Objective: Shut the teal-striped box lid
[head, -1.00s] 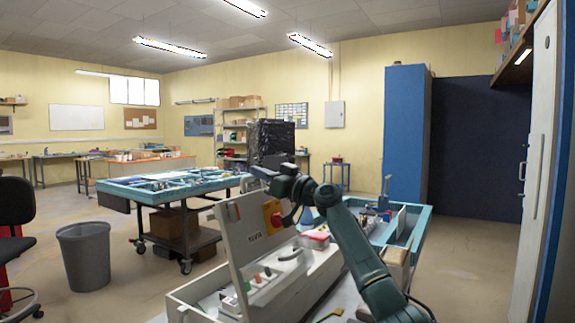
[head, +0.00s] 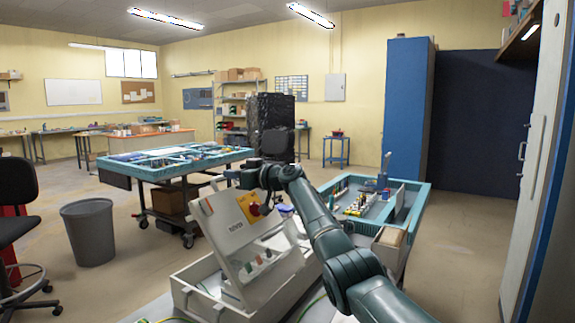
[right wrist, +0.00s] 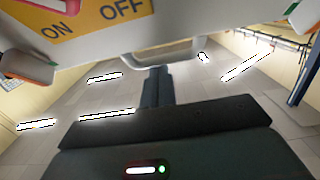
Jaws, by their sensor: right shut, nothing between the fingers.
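A white box (head: 192,301) stands on the bench in the lower middle of the head view. Its lid (head: 215,222) is raised and tilted, showing a red knob on a yellow plate (head: 249,207). I cannot make out a teal stripe on it. My right gripper (head: 236,177) is at the lid's upper edge, shut and empty; I cannot tell if it touches. In the right wrist view the shut gripper (right wrist: 155,88) points toward a pale edge, under a white panel with a yellow ON/OFF plate (right wrist: 88,20). My left gripper is not in view.
A teal-rimmed tray (head: 415,212) with small parts lies right of and behind the box. A teal workbench on wheels (head: 175,160) stands behind to the left. A grey bin (head: 88,232) and a black chair (head: 15,195) are at the far left. Floor between is clear.

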